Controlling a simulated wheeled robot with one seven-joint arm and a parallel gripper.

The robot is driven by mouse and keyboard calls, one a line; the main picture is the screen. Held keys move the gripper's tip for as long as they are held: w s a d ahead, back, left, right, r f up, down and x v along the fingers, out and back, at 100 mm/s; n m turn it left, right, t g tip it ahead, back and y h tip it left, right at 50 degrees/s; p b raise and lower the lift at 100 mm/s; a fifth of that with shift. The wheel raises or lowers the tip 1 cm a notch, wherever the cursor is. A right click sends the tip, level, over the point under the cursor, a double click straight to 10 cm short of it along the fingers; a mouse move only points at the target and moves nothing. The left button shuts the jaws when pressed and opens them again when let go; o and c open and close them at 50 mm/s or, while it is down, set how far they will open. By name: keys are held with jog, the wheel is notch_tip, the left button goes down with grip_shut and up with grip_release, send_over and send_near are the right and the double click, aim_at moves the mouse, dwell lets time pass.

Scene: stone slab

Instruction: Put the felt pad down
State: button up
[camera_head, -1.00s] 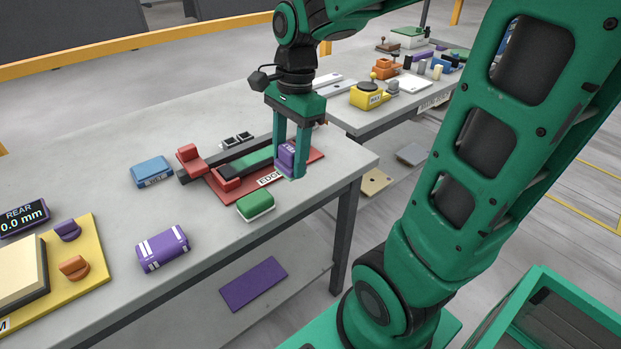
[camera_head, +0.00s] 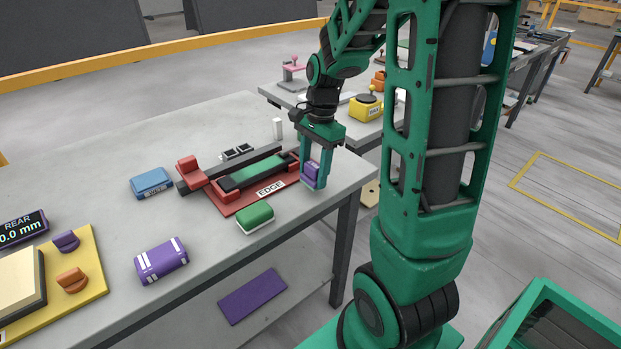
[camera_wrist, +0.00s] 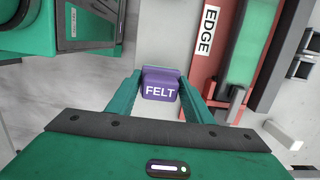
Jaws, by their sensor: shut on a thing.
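The felt pad is a small purple block (camera_head: 311,173) marked FELT, between the fingers of my gripper (camera_head: 313,182) near the right end of the grey table (camera_head: 120,120). In the wrist view the felt pad (camera_wrist: 160,88) sits between the two green fingertips (camera_wrist: 162,84), its FELT label facing the camera. My gripper is shut on it. The pad is just right of the red EDGE fixture (camera_head: 238,206) and apart from it. I cannot tell whether its underside touches the table.
A green block (camera_head: 255,216), a blue block (camera_head: 151,183) and a striped purple block (camera_head: 161,261) stand on the table. The yellow board (camera_head: 90,275) is at left. Bare tabletop lies between the green block and the front edge. Another table with a yellow device (camera_head: 366,107) stands behind.

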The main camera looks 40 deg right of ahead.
jog(key=shift+f, duration=1.15)
jog(key=o, duration=1.1)
jog(key=shift+f, duration=0.1)
